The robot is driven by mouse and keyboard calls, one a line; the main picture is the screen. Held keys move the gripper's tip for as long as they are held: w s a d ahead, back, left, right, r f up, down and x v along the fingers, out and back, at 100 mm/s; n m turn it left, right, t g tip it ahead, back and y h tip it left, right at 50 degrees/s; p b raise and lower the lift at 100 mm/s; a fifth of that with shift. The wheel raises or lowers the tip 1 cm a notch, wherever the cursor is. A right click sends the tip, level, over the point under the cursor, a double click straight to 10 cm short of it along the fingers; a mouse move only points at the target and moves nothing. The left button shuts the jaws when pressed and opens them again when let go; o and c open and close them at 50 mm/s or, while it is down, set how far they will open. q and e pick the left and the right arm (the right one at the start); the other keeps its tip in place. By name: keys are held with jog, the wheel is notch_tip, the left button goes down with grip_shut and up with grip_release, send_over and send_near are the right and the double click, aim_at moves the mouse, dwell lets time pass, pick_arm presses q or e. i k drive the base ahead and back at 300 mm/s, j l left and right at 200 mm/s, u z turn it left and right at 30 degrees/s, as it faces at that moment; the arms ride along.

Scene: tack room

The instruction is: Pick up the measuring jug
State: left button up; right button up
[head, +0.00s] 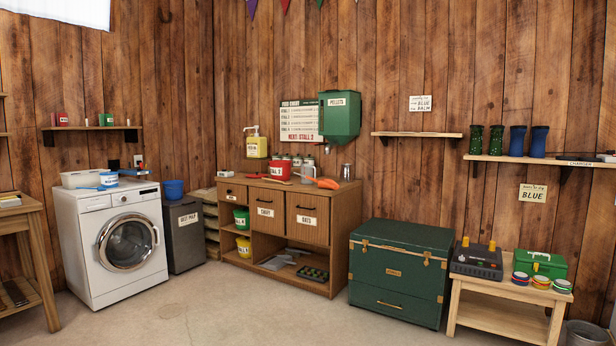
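A wooden cabinet (345,222) stands against the back wall, with several things on its top. A pale, jug-like vessel (307,173) stands there beside an orange object (326,183). A small grey metal-looking cylinder (347,172) stands further right on the same top. Both are too small for me to tell which is the measuring jug. Neither of my grippers is in the head view.
A green dispenser (340,116) hangs above. A green trunk (400,268) stands to the right, a washing machine (88,252) to the left. The floor in front is clear.

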aim_at(306, 171)
jog(key=i+u, duration=0.3)
jog(key=i, duration=2.3)
jog(key=i+j+z, duration=0.1)
jog(key=i, duration=0.55)
jog(key=i+j, duration=0.1)
jog(key=i, duration=0.5)
jog(key=i+j+z, duration=0.1)
jog(key=i, duration=0.5)
